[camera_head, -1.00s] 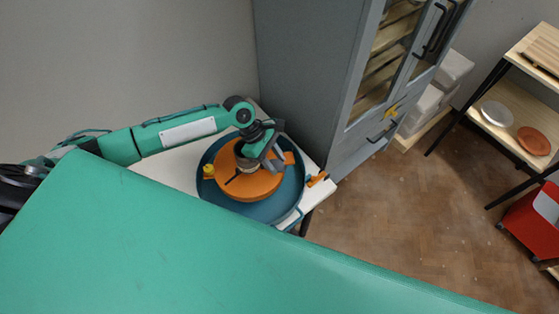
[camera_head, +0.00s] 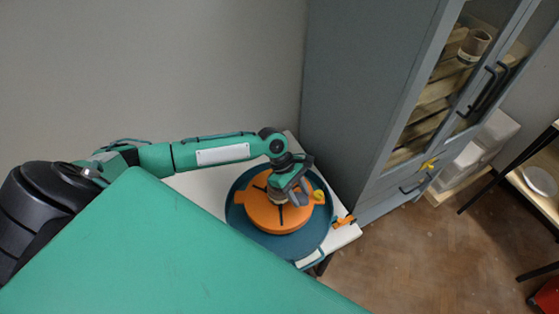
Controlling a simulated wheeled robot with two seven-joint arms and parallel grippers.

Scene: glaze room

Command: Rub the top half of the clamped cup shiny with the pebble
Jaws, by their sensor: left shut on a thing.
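The clamped cup (camera_head: 276,194) is a small brownish shape at the middle of an orange disc (camera_head: 266,215) with dark slots. The disc sits in a round dark blue wheel tray (camera_head: 238,223). A yellow knob (camera_head: 318,195) stands at the disc's right edge. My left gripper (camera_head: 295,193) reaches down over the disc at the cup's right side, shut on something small. That would be the pebble, but the fingers hide it. I cannot tell whether it touches the cup, which is partly hidden by the gripper. My right gripper is out of view.
The tray stands on a white table (camera_head: 207,190) with an orange clamp (camera_head: 343,220) at its right edge. A tall grey cabinet (camera_head: 352,90) rises close behind, with a cup (camera_head: 474,44) on its slatted shelf. Open wooden floor (camera_head: 420,270) lies to the right.

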